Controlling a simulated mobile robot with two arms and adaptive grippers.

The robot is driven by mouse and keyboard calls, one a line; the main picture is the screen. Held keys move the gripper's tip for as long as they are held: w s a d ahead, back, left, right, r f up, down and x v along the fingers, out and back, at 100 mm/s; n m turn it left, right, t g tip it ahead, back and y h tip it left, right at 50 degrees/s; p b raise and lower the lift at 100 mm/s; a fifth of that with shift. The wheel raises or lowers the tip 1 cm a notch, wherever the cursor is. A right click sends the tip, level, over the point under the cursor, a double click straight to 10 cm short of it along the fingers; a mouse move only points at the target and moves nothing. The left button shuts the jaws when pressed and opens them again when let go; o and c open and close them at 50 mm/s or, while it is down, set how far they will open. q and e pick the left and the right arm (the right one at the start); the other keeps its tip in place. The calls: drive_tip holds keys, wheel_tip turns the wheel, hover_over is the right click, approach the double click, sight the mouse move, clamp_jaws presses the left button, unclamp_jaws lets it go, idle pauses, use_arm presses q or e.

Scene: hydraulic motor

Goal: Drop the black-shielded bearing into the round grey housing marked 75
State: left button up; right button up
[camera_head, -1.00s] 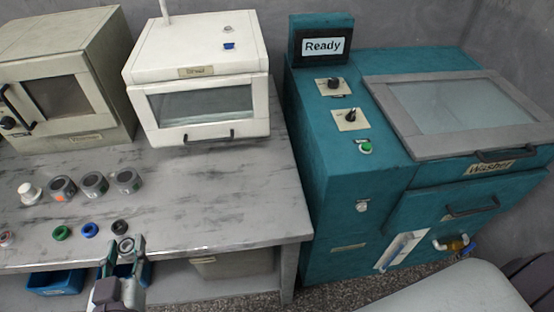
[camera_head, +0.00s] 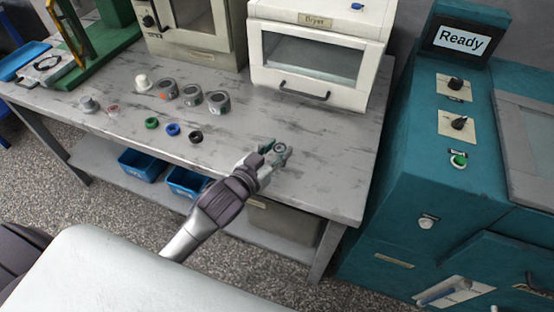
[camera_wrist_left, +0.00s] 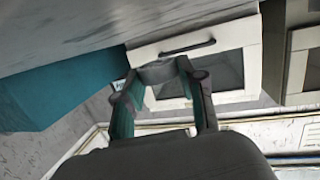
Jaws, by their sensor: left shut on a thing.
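My left gripper (camera_head: 280,151) is shut on a small grey metallic ring-shaped bearing (camera_head: 281,148), above the bench's front right part. In the left wrist view the bearing (camera_wrist_left: 158,72) sits between the fingertips; its shield colour cannot be told. Three round grey housings (camera_head: 167,89) (camera_head: 192,95) (camera_head: 218,102) stand in a row on the bench, behind and left of the gripper. Their marks are too small to read; the left one has an orange spot. My right gripper is not in view.
Green (camera_head: 152,123), blue (camera_head: 173,129) and black (camera_head: 195,137) rings lie in front of the housings. A white round part (camera_head: 143,83) stands left of them. The white dryer (camera_head: 313,60) stands behind; the teal washer (camera_head: 400,190) is at right. The bench around the gripper is clear.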

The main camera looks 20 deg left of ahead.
use_arm(q)
drive_tip(key=shift+f, duration=2)
drive_tip(key=shift+f, duration=0.15)
drive_tip(key=o, duration=1.2)
